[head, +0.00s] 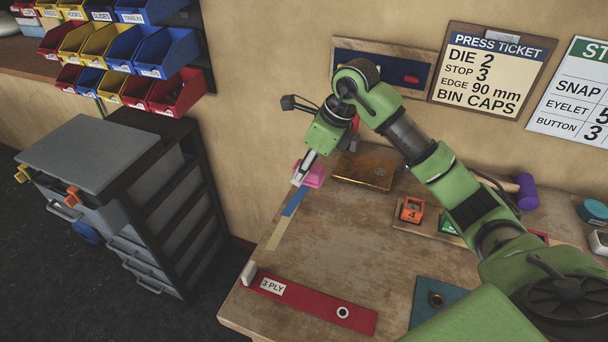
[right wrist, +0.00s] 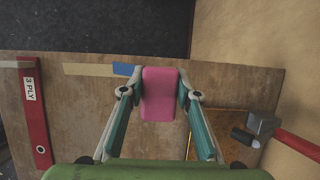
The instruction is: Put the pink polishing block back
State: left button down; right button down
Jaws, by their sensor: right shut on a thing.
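The pink polishing block (head: 314,175) is between the fingers of my right gripper (head: 304,168), near the back left of the workbench. In the right wrist view the block (right wrist: 159,95) sits upright in the picture, with a finger of the gripper (right wrist: 158,92) closed on each side of it. A blue strip (head: 294,203) and a tan strip (head: 279,232) run along the bench's left side, just in front of the block. I cannot tell whether the block touches the bench. My left gripper is not in view.
A brass-coloured plate (head: 365,168) lies right of the block against the wall. A hammer (right wrist: 262,124) with a red handle is near it. A red 3 PLY strip (head: 312,303) lies at the front. Orange block 4 (head: 411,210) stands right. The bench's middle is clear.

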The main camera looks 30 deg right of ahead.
aim_at(304, 189)
jog(key=shift+w+d+f, duration=0.2)
jog(key=shift+w+f, duration=0.2)
jog(key=shift+f, duration=0.1)
notch_tip(304, 189, down, 3)
jog(key=shift+w+d+f+p, duration=0.1)
jog(key=shift+w+p, duration=0.05)
jog(key=shift+p, duration=0.6)
jog(key=shift+f, duration=0.15)
jog(key=shift+f+b, duration=0.35)
jog(key=c, duration=1.5)
grip_release()
jog(key=shift+r, duration=0.1)
